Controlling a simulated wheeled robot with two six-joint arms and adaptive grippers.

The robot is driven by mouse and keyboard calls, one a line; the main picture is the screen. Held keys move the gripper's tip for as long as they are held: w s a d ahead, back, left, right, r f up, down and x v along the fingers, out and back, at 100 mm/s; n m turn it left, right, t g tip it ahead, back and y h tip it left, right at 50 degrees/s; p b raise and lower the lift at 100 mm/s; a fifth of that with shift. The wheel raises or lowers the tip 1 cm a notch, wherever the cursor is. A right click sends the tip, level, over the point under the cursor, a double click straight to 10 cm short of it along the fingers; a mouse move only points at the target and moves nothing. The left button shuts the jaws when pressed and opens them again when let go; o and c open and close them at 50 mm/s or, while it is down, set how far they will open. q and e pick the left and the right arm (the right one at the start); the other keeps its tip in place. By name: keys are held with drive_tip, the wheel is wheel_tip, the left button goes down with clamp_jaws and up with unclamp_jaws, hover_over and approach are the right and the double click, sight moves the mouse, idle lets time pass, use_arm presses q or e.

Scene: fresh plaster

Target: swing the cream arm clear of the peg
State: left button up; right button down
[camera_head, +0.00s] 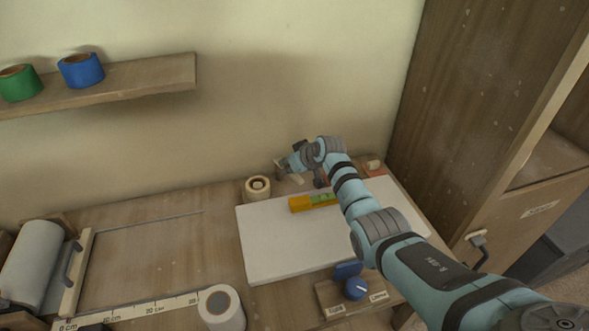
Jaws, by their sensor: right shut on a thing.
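My right arm reaches in from the lower right over the table. Its gripper (285,168) is at the back of the table, near the wall, just above the far edge of the white board. It is shut on what looks like the cream arm (297,179), a small pale piece that shows beside and below the fingers. The gripper and wrist hide much of this piece. I cannot make out the peg or tell whether the arm touches it. My left gripper is not in view.
A tape roll (257,188) stands left of the gripper. A blue knob (355,289) and a white roll (221,307) are in front. A shelf (150,77) and a tall cabinet (470,110) flank the wall.

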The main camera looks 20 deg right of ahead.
drive_tip(key=shift+w+d+r+n+y, duration=0.1)
drive_tip(key=shift+d+n+y, duration=0.1)
drive_tip(key=shift+n+y, duration=0.15)
drive_tip(key=c, duration=1.6)
unclamp_jaws()
drive_tip(key=shift+c, duration=0.2)
drive_tip(key=shift+d, duration=0.1)
drive_tip(key=v, duration=1.1)
drive_tip(key=shift+s+r, duration=0.25)
drive_tip(key=shift+s, duration=0.05)
